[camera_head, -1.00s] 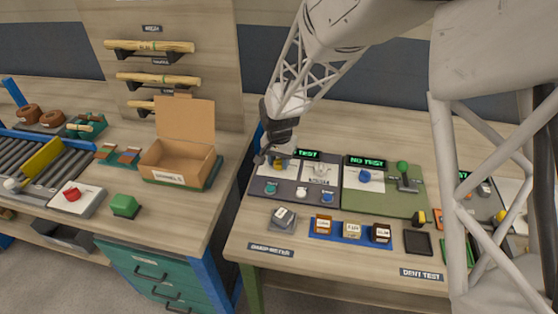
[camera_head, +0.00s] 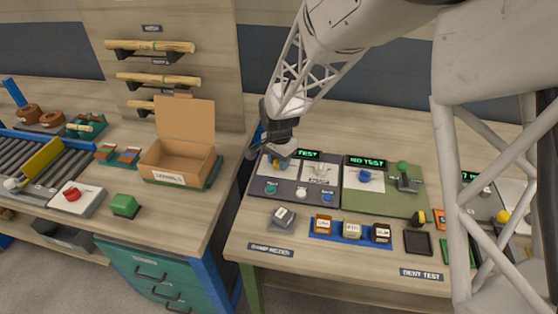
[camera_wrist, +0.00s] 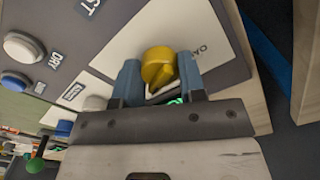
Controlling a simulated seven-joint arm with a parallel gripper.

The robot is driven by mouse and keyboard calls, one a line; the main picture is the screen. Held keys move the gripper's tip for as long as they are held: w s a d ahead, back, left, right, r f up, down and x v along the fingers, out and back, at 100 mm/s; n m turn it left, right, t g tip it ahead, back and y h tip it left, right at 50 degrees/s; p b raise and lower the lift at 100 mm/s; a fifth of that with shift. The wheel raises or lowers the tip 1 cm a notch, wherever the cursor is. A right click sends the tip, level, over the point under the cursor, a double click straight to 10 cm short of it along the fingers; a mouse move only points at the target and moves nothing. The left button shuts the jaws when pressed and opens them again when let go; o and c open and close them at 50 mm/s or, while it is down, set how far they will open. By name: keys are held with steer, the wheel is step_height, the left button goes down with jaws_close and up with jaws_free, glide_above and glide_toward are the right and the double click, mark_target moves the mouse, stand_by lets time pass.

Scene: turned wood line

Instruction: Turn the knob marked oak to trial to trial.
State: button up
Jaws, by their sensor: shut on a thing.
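The yellow knob (camera_wrist: 158,66) sits on a white plate in the wrist view, with dark lettering beside it that I cannot read for certain. My gripper (camera_wrist: 160,80) has a blue-grey finger on each side of the knob and is shut on it. In the head view my gripper (camera_head: 279,158) is over the left panel of the bench, with the knob (camera_head: 277,163) partly hidden under it. The knob's ridge points toward the lower right in the wrist view. A green-lit display partly reading TEST (camera_head: 308,154) is behind the knob.
A green panel (camera_head: 380,203) with a blue knob (camera_head: 364,176) and a green-topped lever (camera_head: 402,167) is to the right. Labelled blocks on a blue strip (camera_head: 337,235) stand in front.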

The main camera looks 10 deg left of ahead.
steer(key=o, duration=0.6)
steer(key=shift+o, duration=0.2)
steer(key=shift+r, duration=0.15)
steer(key=shift+r, duration=3.8)
